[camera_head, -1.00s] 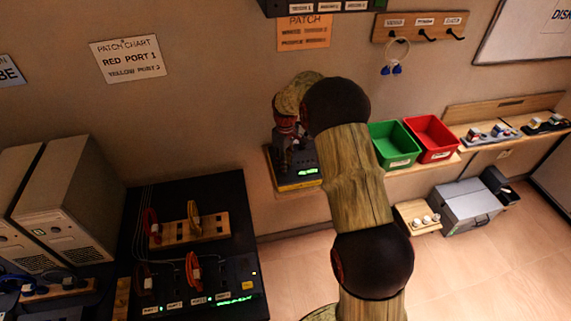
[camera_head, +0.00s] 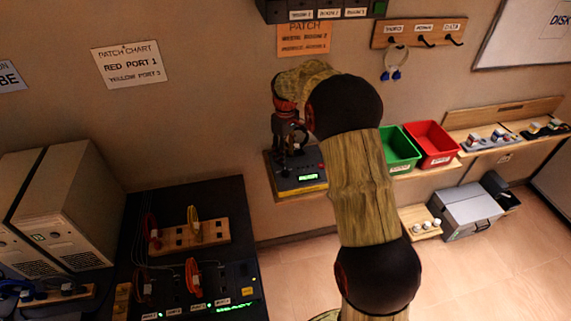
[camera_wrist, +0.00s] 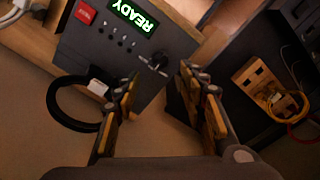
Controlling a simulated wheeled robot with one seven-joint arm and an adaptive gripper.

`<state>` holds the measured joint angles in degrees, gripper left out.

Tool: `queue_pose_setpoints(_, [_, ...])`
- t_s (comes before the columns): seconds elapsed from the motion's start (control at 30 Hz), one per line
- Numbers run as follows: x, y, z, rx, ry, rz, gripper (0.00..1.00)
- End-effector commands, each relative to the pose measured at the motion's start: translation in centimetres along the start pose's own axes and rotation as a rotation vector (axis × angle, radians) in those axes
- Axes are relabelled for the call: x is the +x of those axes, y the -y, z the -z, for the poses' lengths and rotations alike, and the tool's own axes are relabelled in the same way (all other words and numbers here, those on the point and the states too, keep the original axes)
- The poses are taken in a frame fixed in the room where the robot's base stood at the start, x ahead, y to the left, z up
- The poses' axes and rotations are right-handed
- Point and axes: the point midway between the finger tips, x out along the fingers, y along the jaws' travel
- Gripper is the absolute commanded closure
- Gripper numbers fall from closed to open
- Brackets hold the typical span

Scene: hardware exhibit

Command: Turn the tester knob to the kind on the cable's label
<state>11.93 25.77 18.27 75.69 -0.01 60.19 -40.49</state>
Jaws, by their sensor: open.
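The tester is a dark box (camera_wrist: 185,45) with a lit green READY display (camera_wrist: 135,16), a red button (camera_wrist: 86,13) and a row of small sockets or lamps. Its black knob (camera_wrist: 156,62) is on the face near the edge closest to me. My gripper (camera_wrist: 158,76) is open, its fingers apart on either side of the knob in the picture; contact cannot be told. A black coiled cable (camera_wrist: 55,104) with a white label (camera_wrist: 97,87) lies beside the tester; the label's text is unreadable. In the head view my gripper (camera_head: 291,152) is over the tester (camera_head: 300,186) and partly hides it.
A patch panel (camera_head: 232,270) with red and yellow cables stands at lower left. Green (camera_head: 400,150) and red (camera_head: 432,143) bins sit right of the tester on the shelf. Key hooks (camera_head: 420,31) hang above. A grey box (camera_head: 466,207) stands on the floor.

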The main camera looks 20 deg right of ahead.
Motion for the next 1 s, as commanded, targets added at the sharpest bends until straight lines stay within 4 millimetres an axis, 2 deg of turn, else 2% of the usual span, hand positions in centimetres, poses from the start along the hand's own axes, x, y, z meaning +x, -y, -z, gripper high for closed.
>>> queue_pose_setpoints(0.1, [-1.9,0.0,0.0,0.0,0.001,0.0,0.59])
queue_pose_setpoints(0.3, [-3.6,0.0,0.0,0.0,0.001,0.001,0.59])
queue_pose_setpoints(0.87, [-3.8,0.0,0.0,0.003,0.001,0.001,0.59])
queue_pose_setpoints(1.0, [-3.8,-0.1,0.1,0.056,-0.004,-0.003,0.59])
